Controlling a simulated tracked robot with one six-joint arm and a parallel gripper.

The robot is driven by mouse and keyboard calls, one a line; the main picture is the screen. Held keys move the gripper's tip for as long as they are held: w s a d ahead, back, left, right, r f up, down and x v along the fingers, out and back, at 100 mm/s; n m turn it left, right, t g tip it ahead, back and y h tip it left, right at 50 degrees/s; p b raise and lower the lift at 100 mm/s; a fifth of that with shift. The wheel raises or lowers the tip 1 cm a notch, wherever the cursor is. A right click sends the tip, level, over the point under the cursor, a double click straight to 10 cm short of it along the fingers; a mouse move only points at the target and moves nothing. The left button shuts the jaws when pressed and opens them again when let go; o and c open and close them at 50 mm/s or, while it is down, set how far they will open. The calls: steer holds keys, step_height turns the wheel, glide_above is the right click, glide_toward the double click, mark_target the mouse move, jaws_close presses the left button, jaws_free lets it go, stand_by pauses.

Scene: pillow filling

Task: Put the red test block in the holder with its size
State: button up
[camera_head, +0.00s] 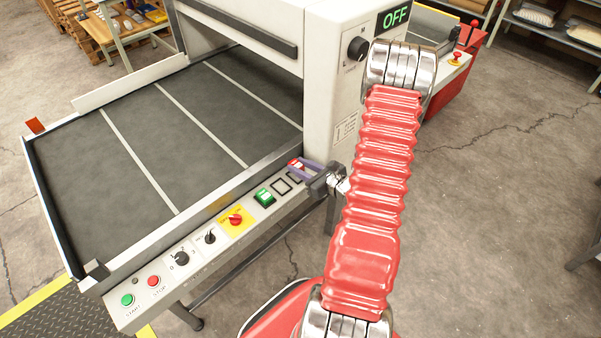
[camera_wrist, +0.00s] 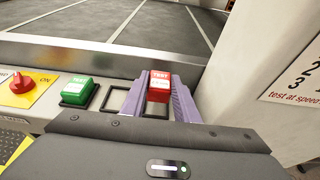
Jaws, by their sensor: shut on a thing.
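The red test block (camera_head: 294,163) has a white label and sits between the purple fingers of my gripper (camera_head: 303,168). In the wrist view the red test block (camera_wrist: 159,84) is held upright between the fingertips (camera_wrist: 160,92), over or just at the rightmost black-framed holder (camera_wrist: 152,115). I cannot tell whether it touches the panel. An empty black square holder (camera_wrist: 113,97) lies to its left. A green test block (camera_wrist: 77,90) sits in the holder left of that; it also shows in the head view (camera_head: 264,197).
The control panel carries a yellow plate with a red rotary switch (camera_head: 236,218), black knobs, a red stop button (camera_head: 153,281) and a green start button (camera_head: 128,299). The belt (camera_head: 160,130) lies behind. The white machine housing (camera_wrist: 265,80) rises close right of my gripper.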

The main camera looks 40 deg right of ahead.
steer(key=shift+f, duration=1.55)
steer(key=o, duration=1.1)
steer(key=shift+c, duration=0.2)
steer(key=v, duration=1.2)
steer(key=shift+a, duration=0.1)
